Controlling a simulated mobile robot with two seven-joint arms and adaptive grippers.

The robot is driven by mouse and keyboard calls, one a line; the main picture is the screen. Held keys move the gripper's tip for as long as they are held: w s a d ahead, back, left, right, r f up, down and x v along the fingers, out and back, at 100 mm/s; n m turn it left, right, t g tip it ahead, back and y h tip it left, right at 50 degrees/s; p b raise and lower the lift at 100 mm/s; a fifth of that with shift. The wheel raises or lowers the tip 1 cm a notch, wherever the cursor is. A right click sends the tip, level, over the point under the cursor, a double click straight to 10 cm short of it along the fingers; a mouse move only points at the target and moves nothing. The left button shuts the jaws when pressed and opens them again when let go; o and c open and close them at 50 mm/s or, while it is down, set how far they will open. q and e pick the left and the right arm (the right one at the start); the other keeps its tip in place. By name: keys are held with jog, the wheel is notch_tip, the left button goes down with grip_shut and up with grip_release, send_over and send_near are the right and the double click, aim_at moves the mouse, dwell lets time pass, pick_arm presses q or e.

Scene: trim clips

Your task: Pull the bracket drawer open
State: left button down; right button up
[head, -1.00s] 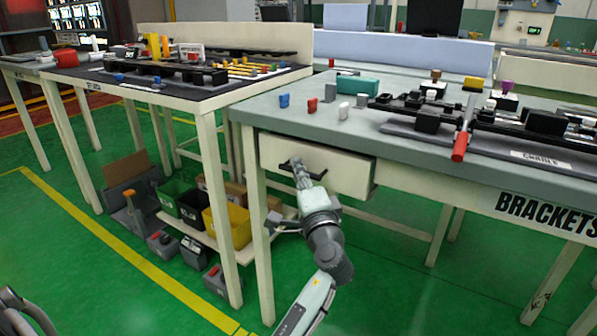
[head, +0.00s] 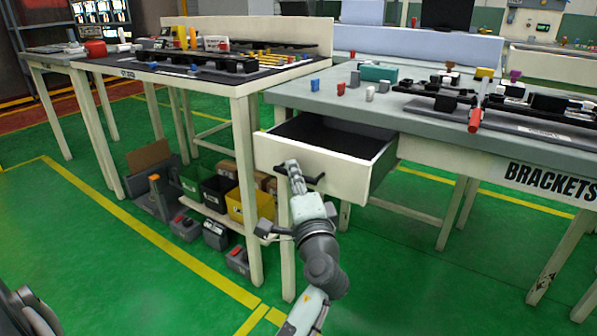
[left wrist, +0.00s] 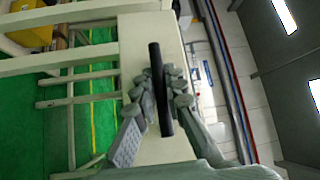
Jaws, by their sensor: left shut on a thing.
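The bracket drawer (head: 345,170) hangs under the grey-topped brackets table (head: 440,127) and stands well open, with its dark, empty-looking inside showing. Its cream front carries a black bar handle (head: 314,180). My left gripper (head: 293,170) is at the front and shut on the handle. In the left wrist view the handle (left wrist: 154,62) runs between the fingers of the gripper (left wrist: 160,95), with the cream drawer front behind it. My right gripper does not show in either view.
Small blue, red and white clips (head: 341,88) and a teal block (head: 379,73) lie on the tabletop above the drawer. A second table (head: 205,75) stands at left, with bins (head: 217,195) on a low shelf.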

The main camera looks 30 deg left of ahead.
pick_arm(q)
jog(key=shift+s, duration=1.3)
jog(key=c, duration=1.6)
grip_release()
jog(key=shift+o, duration=0.2)
